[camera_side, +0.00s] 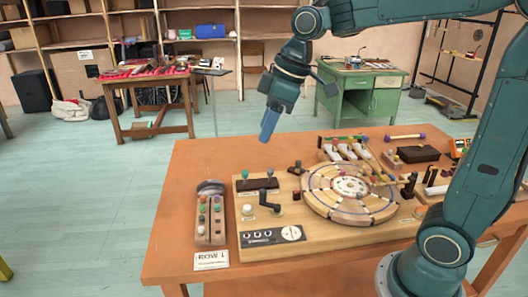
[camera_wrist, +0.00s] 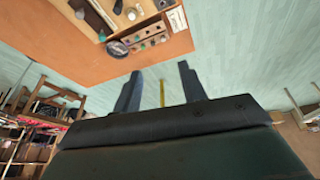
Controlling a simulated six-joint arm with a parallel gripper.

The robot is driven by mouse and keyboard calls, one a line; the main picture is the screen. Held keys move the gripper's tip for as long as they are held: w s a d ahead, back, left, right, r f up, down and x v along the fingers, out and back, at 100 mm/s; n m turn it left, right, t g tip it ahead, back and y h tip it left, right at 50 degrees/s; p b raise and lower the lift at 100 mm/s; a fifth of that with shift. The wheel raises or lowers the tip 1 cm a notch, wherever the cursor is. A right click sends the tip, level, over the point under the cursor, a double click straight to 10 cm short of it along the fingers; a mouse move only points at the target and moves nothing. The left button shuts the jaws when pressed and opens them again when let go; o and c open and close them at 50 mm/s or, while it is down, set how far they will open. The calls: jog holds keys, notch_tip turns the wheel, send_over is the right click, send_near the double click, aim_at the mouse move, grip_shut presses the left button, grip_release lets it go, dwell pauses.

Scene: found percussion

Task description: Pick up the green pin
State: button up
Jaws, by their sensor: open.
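A small wooden rack (camera_side: 210,236) with two rows of coloured pins stands at the table's left front. A green pin (camera_side: 217,207) appears to stand upright in its right row; the pins are small and their colours hard to tell apart. The rack also shows at the top of the wrist view (camera_wrist: 151,41), where I cannot single out the green pin. My gripper (camera_side: 268,128) hangs high above the table's back left edge, well apart from the rack. In the wrist view its two fingers (camera_wrist: 160,85) are spread, with nothing between them.
A crank, a round segmented wooden disc (camera_side: 349,193) and several small parts fill the board to the right. A dark round dish (camera_side: 211,187) lies behind the rack.

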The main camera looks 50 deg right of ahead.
jog(key=w+d+f+n+g+y, duration=0.1)
jog(key=w+f+n, duration=0.3)
jog(key=w+f, duration=0.5)
jog(key=w+d+f+n+g+y, duration=0.1)
jog(key=w+d+f+n+g, duration=0.1)
jog(key=w+f+n, duration=0.3)
jog(key=w+f, duration=0.4)
jog(key=w, duration=0.3)
jog(key=shift+d+y, duration=0.3)
jog(key=shift+d, duration=0.05)
jog(key=shift+f, duration=0.1)
send_over(203, 206)
jog(key=d, duration=0.2)
notch_tip(203, 206, down, 8)
jog(key=shift+s+d, duration=0.2)
jog(key=shift+s, duration=0.1)
jog(key=shift+x, duration=2.5)
jog(key=shift+w, duration=0.15)
grip_shut()
